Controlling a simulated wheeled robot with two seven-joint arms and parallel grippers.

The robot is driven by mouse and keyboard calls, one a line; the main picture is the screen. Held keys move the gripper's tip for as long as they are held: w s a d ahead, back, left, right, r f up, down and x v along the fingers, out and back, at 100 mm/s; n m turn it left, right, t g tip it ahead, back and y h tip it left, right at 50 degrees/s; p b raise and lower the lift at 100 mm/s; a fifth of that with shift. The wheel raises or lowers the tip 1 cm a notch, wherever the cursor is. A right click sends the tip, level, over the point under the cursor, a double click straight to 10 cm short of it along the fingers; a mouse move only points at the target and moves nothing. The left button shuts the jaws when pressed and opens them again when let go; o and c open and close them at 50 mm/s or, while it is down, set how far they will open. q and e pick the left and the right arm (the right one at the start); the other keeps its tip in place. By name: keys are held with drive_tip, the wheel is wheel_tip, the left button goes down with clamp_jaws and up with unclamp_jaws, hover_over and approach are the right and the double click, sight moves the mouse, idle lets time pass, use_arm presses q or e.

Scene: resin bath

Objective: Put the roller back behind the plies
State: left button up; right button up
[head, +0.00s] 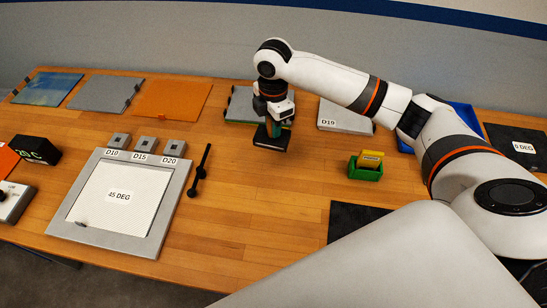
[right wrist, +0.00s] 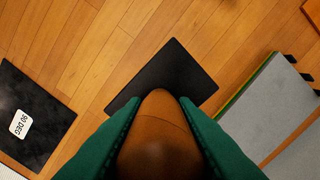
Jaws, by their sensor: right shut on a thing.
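My right gripper (head: 274,128) is low over the middle of the table, its green fingers pointing down. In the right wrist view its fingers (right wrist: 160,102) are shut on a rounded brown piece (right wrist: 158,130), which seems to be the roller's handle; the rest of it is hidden. A flat black rectangle (head: 268,139) lies directly below, also seen in the right wrist view (right wrist: 180,75); I cannot tell whether the held piece touches it. Sheets that may be plies are a white one marked 45 DEG (head: 95,208) and a black one marked 0 DEG (head: 503,143). My left gripper is out of view.
A stack of boards (head: 240,103) stands just behind the gripper, with a D19 board (head: 345,120) to its right. A black rod with knobs (head: 200,170) lies left. The table between is clear.

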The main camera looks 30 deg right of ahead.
drive_tip(key=shift+w+d+n, duration=0.15)
drive_tip(key=shift+w+n, duration=0.1)
drive_tip(key=shift+n, duration=0.25)
drive_tip(key=shift+w+f, duration=0.1)
drive_tip(key=shift+f, duration=0.1)
wheel_tip(320, 180, down, 9)
drive_tip(key=p, duration=0.2)
drive_tip(key=shift+f+p, duration=0.1)
drive_tip(key=shift+p, duration=0.25)
drive_tip(key=shift+d+f, duration=0.1)
drive_tip(key=shift+f, duration=0.15)
drive_tip(key=shift+f, duration=0.15)
drive_tip(key=o, duration=1)
drive_tip(key=shift+c, duration=0.2)
